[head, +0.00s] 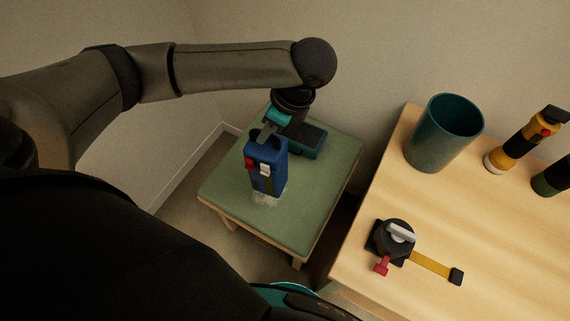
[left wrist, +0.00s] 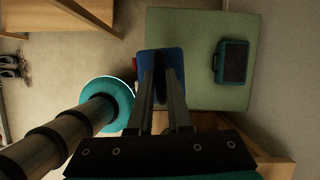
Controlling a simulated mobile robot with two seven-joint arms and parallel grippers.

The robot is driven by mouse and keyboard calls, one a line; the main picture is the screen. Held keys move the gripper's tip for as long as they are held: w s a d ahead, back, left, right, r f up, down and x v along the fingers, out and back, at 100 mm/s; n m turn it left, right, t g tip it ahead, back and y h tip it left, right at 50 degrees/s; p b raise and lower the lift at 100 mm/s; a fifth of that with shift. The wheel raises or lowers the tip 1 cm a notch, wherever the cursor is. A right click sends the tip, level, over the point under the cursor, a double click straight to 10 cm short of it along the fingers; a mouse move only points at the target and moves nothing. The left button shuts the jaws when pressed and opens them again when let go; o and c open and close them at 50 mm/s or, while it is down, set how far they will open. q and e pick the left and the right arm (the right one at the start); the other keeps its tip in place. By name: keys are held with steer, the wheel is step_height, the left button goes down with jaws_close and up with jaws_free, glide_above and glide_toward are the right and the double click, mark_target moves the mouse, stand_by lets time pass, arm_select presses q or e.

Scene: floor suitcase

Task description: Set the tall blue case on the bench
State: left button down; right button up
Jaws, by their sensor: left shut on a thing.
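The tall blue case (head: 267,172), with a red and a white latch on its front, stands upright over the green-topped bench (head: 225,190). My left gripper (head: 268,132) is shut on its top from above. In the left wrist view my left gripper's fingers (left wrist: 160,88) reach down to the blue case (left wrist: 149,59), which overlaps the left part of the bench (left wrist: 205,20). I cannot tell for sure whether its base touches the bench top. My right gripper is in neither view.
A dark teal box (head: 308,142) lies on the bench behind the case; it also shows in the left wrist view (left wrist: 231,62). A wooden table (head: 500,220) to the right holds a teal cup (head: 443,135), a tape measure (head: 392,240) and a yellow-black flashlight (head: 515,147). The bench's front is clear.

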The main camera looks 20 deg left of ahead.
arm_select(q)
steer(key=m, duration=0.1)
steer(key=w+a+m+t, duration=0.1)
steer(key=m, duration=0.1)
steer(key=r+m, duration=0.1)
steer(key=shift+w+a+m+t, duration=0.2)
steer(key=shift+w+m+t, duration=0.05)
steer(key=shift+m+t, duration=0.15)
steer(key=m, duration=0.2)
steer(key=w+r+m+t+h, duration=0.1)
steer(key=a+m, duration=0.1)
steer(key=m, duration=0.1)
steer(key=shift+w+r+m+t+h, duration=0.25)
steer(key=shift+w+m+t+h, duration=0.05)
steer(key=shift+w+t, duration=0.1)
step_height(320, 180, down, 20)
steer(key=b, duration=0.6)
steer(key=c, duration=1.3)
jaws_free()
steer(key=shift+s+f, duration=0.1)
steer(key=shift+f, duration=0.05)
steer(key=o, duration=0.5)
steer(key=shift+c, duration=0.2)
